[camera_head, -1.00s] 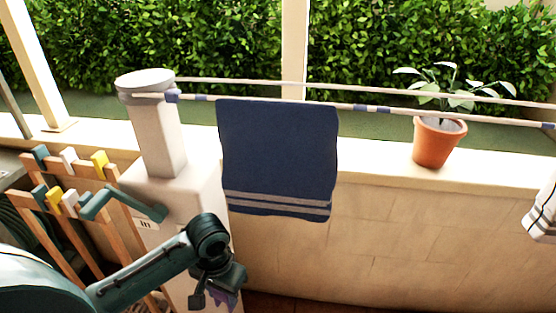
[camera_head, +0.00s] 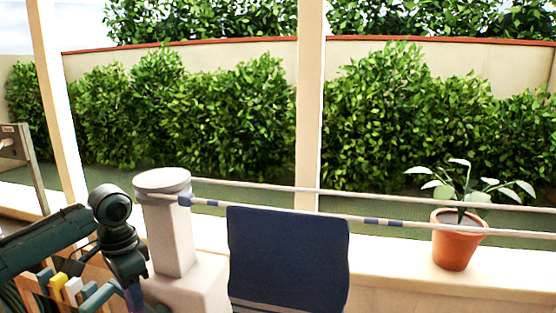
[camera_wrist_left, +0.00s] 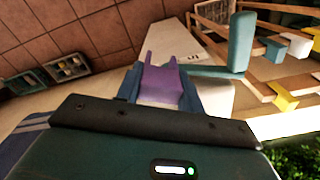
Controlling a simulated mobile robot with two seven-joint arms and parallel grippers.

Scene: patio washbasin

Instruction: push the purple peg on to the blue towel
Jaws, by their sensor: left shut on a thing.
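The blue towel (camera_head: 288,260) hangs over the striped rail right of the white post, its lower part cut off by the picture's bottom edge. A striped edge of it also shows at the left of the left wrist view (camera_wrist_left: 26,135). My left gripper (camera_head: 134,292) is low at the left, in front of the post and left of the towel. In the left wrist view its jaws (camera_wrist_left: 162,90) are shut on the purple peg (camera_wrist_left: 162,78), whose two prongs point away from the gripper. The peg is apart from the towel. My right gripper is out of view.
The white post (camera_head: 168,225) holds the rail (camera_head: 330,216). A wooden rack with coloured pegs (camera_head: 55,285) stands left of my gripper. A potted plant (camera_head: 456,245) stands on the wall at the right. The rail is bare right of the towel.

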